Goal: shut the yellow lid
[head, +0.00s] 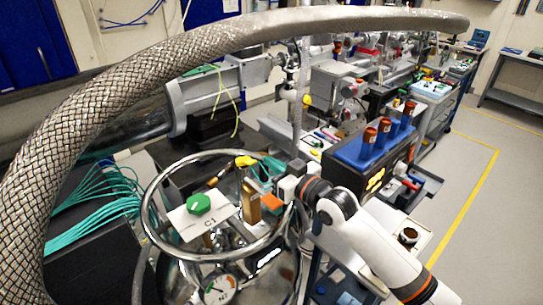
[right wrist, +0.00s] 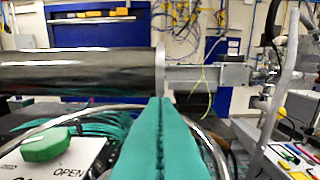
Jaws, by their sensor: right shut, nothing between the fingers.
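A small yellow piece (head: 245,161), which looks like the yellow lid, shows at the far side of the shiny steel vessel's ring rail (head: 150,222). I cannot tell whether it is open or shut. My right gripper (head: 262,172) reaches over the right side of the ring. Its teal fingers are pressed together and empty, just right of the yellow piece; I cannot tell whether they touch it. In the right wrist view the shut fingers (right wrist: 160,102) point forward, and the yellow piece is not visible there. My left gripper is not in view.
A thick braided hose (head: 60,150) arches across the left and top. A green knob (head: 199,203) on a white plate, a brass post (head: 251,203) and a gauge (head: 220,290) are on the vessel. Orange-capped vials (head: 388,128) stand on a blue rack at right.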

